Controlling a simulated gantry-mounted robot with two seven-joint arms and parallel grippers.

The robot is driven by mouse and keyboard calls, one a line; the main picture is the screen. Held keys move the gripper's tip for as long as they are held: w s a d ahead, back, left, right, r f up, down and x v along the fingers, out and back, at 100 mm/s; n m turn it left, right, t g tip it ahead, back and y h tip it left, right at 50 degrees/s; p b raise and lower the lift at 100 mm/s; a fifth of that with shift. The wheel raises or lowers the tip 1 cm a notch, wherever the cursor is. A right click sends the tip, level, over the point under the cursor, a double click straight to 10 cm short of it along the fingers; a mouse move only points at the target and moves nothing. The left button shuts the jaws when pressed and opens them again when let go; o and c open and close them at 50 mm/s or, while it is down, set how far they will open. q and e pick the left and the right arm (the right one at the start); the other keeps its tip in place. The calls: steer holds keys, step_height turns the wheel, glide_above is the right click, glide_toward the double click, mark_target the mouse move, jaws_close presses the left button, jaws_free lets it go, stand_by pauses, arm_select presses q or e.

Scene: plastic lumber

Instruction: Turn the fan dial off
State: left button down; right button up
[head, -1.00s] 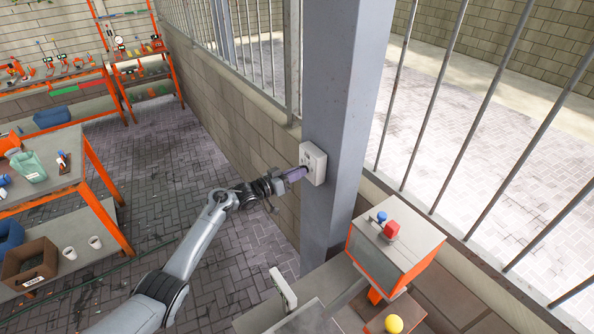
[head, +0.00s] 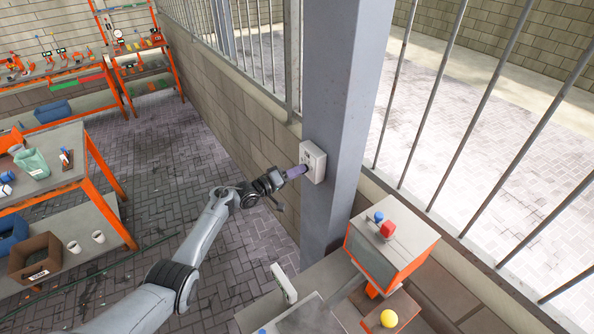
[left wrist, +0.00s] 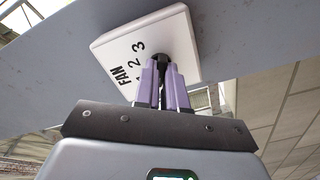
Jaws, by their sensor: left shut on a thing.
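The white fan control plate (head: 314,160) is fixed to the grey post at mid-picture. In the left wrist view the plate (left wrist: 112,58) shows the word FAN and the numbers 1, 2 and 3. My left gripper (head: 304,171) reaches up to the plate from the left. Its purple fingers (left wrist: 163,70) are shut on the black dial (left wrist: 160,52). The fingers hide much of the dial, so I cannot tell which setting it points to. My right gripper does not show in the views.
The grey post (head: 340,100) stands by a low block wall with metal bars. Below right is an orange and grey machine (head: 393,250) with a red and a blue knob on top and a yellow ball. A workbench (head: 60,165) stands at the left.

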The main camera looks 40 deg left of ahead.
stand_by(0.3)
arm_select(q)
steer(key=c, duration=1.2)
jaws_free()
steer(key=shift+s, duration=0.1)
steer(key=v, duration=1)
steer(key=shift+s, duration=0.35)
